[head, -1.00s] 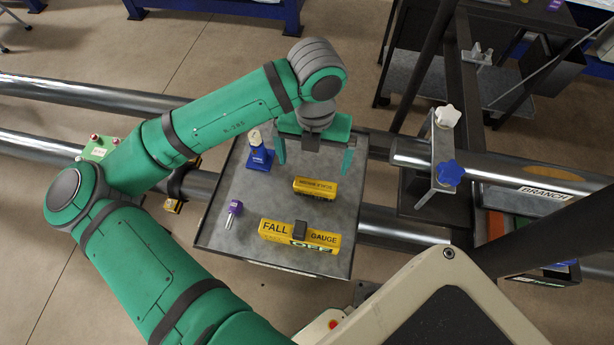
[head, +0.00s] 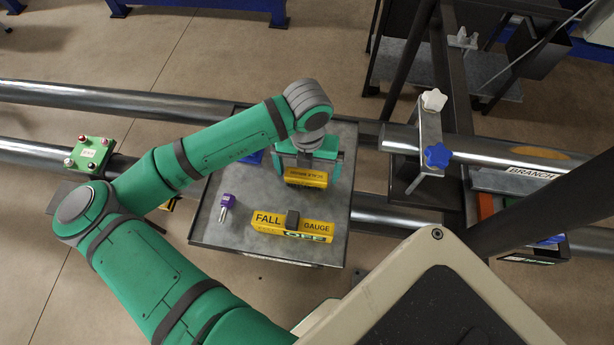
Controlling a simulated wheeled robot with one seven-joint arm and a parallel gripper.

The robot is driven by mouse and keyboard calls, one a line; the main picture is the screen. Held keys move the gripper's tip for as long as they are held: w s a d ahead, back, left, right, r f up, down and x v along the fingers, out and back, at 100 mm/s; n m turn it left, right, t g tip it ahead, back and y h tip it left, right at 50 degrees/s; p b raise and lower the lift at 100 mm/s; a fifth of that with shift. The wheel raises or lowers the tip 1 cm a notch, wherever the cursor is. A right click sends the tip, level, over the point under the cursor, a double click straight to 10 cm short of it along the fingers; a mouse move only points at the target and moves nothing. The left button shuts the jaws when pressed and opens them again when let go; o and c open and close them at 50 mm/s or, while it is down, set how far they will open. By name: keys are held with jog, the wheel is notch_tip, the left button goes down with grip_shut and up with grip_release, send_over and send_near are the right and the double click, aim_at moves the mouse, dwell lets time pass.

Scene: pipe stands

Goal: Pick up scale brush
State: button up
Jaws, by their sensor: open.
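A yellow block (head: 306,178) with small dark lettering, upside down in the head view and too small to read surely, lies on the grey tray (head: 330,215); it looks like the scale brush. My gripper (head: 307,170) is directly over it, open, one green finger at each end of the block. Its palm hides the block's far side. I cannot tell whether the fingers touch it.
A yellow fall gauge (head: 292,224) lies nearer on the tray, and a small purple-topped tool (head: 226,204) to its left. A blue item (head: 253,157) is mostly hidden behind my arm. A branch pipe (head: 490,160) with a clamp (head: 430,145) is on the right.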

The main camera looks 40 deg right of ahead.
jog(key=c, duration=1)
jog(key=shift+r, duration=0.2)
